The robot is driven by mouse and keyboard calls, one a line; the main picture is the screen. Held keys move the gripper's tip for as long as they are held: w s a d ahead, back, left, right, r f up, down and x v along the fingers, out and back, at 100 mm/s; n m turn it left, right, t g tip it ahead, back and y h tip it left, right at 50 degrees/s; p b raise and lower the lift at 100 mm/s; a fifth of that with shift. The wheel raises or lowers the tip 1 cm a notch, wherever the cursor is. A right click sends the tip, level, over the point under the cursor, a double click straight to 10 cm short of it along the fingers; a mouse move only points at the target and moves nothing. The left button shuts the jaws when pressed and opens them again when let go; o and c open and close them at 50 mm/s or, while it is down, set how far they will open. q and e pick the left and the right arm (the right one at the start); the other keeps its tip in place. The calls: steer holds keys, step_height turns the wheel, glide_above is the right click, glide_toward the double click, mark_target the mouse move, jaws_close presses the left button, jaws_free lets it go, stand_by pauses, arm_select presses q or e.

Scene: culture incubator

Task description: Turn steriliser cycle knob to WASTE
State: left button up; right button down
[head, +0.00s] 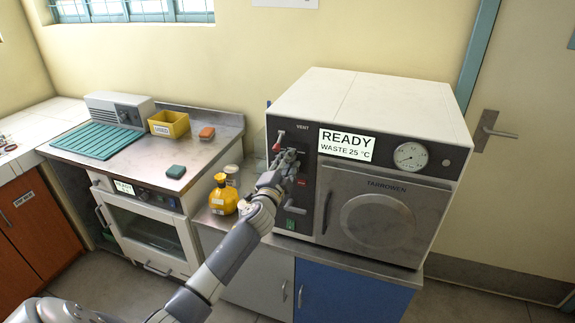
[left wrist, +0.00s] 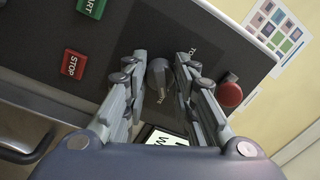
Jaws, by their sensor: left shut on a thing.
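The steriliser (head: 400,105) is a white box with a dark control panel at its left and a closed round-marked door. Its display (head: 346,146) reads READY, WASTE 25 °C. My left gripper (head: 287,158) is at the panel, left of the display, and covers the knob in the head view. In the left wrist view the dark grey cycle knob (left wrist: 159,78) sits between the fingers of my left gripper (left wrist: 158,75), which is shut on it. The knob's pointer and most of the lettering around it are hidden. My right gripper is not in view.
The panel has a red STOP button (left wrist: 74,64), a green START button (left wrist: 91,8) and a red vent knob (left wrist: 230,94) close to the fingers. A yellow bottle (head: 222,196) stands on the counter left of the steriliser. A yellow bin (head: 168,125) is farther left.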

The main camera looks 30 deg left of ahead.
arm_select(q)
steer(key=shift+m, duration=0.4)
steer(key=o, duration=1.1)
steer(key=shift+c, duration=0.2)
steer(key=v, duration=1.2)
